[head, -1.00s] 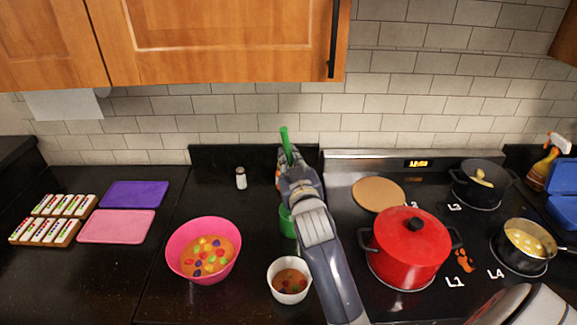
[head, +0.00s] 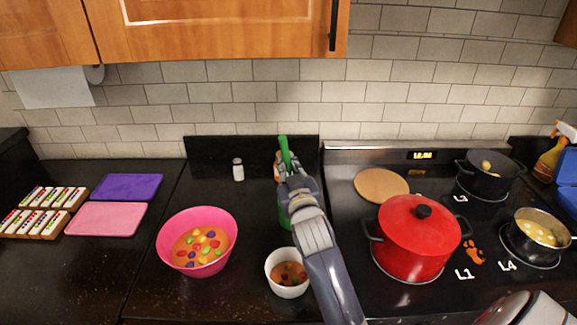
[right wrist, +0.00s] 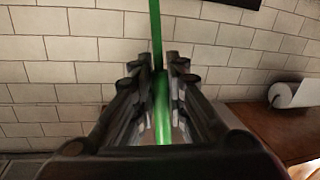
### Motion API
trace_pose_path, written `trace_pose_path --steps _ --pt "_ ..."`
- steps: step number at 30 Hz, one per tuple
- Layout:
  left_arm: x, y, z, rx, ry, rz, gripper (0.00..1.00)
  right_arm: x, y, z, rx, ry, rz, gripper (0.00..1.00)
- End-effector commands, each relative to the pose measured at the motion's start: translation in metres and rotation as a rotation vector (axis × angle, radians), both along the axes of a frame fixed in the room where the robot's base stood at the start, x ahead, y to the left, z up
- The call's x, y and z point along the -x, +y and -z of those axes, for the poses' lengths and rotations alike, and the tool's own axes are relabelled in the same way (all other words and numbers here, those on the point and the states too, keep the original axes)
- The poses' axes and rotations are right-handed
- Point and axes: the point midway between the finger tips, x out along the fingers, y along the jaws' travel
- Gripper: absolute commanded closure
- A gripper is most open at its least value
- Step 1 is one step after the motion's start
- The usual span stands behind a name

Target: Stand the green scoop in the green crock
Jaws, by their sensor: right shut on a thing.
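My right gripper (head: 286,168) is shut on the green scoop (head: 284,148), whose handle sticks up above the fingers. In the right wrist view, the green scoop (right wrist: 161,105) runs upright between the two fingers (right wrist: 160,75). The green crock (head: 284,216) stands on the dark counter, mostly hidden behind my right gripper and arm; only a strip of its left side shows. The gripper is above the crock in the picture. The scoop's lower end is hidden, so I cannot tell whether it is inside the crock. My left gripper is out of view.
A white bowl (head: 287,282) stands in front of the crock, and a pink bowl (head: 166,229) stands to the left. A red pot (head: 414,242) is close by on the stove. A small shaker (head: 238,170) and an orange-labelled item (head: 278,165) stand near the back.

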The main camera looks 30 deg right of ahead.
Motion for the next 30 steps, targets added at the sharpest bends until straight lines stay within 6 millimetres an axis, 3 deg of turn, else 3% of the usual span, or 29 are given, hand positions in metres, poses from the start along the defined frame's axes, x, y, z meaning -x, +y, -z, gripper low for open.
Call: trace_pose_path --steps 15,29,30 --pt "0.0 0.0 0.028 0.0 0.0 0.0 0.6 0.0 0.0 0.044 0.0 0.001 0.0 1.0" --pt "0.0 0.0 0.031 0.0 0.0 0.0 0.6 0.0 0.0 0.049 0.0 0.001 0.0 1.0" --pt "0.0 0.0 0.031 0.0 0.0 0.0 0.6 0.0 0.0 0.049 0.0 0.0 0.0 0.78"
